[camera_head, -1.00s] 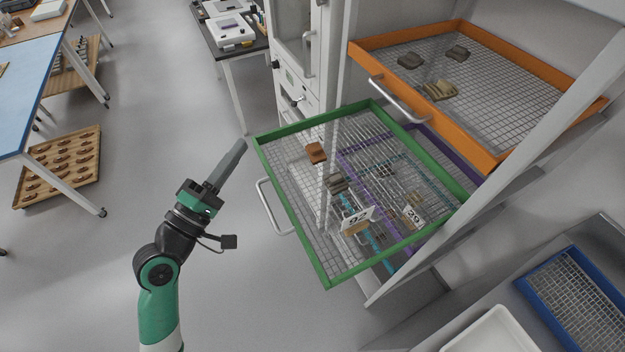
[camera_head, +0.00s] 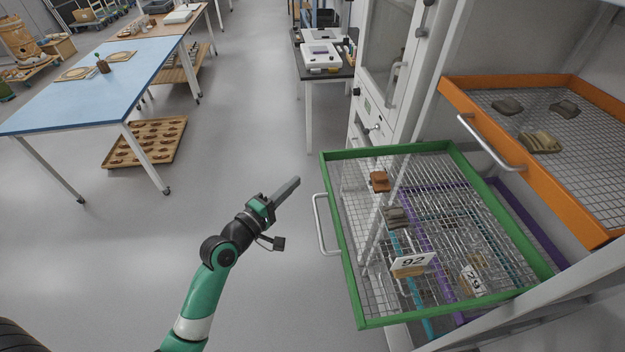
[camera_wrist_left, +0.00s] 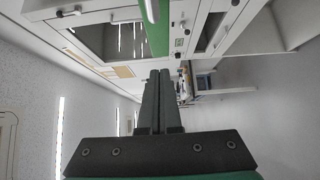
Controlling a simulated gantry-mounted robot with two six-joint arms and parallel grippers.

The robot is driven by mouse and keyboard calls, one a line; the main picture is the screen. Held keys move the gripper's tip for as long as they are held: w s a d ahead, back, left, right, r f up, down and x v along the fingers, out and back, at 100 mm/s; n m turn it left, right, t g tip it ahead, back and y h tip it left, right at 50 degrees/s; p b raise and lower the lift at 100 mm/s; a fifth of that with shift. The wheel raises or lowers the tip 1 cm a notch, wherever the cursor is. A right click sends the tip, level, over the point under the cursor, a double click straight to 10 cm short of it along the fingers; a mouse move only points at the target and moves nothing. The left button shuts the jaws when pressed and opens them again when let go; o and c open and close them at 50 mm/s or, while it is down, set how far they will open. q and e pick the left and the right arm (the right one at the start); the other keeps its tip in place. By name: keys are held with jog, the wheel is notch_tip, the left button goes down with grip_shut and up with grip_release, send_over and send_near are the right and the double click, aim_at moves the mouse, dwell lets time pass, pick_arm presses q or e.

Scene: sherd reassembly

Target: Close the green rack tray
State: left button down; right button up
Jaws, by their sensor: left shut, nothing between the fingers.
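The green rack tray (camera_head: 341,243) is pulled far out of the rack in the head view. It has a green frame, a wire mesh bottom and a pale handle (camera_head: 321,224) on its front side. Several sherds and tags marked 92 (camera_head: 411,263) and 29 (camera_head: 472,280) lie in it. My left gripper (camera_head: 296,182) is shut and empty, left of the tray's front side and apart from the handle. Its closed fingers (camera_wrist_left: 159,75) show in the left wrist view, with a green bar (camera_wrist_left: 156,25) beyond them. My right gripper is not in view.
An orange tray (camera_head: 540,165) with sherds sticks out above and to the right. A purple tray edge (camera_head: 530,232) shows below the green one. A blue table (camera_head: 95,75) stands at far left. The grey floor (camera_head: 130,250) left of my arm is clear.

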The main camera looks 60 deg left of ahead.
aim_at(322, 170)
pick_arm(q)
jog(key=shift+w+d, duration=0.25)
jog(key=shift+w, duration=1.15)
jog(key=shift+w+d, duration=0.2)
jog(key=shift+w, duration=1.2)
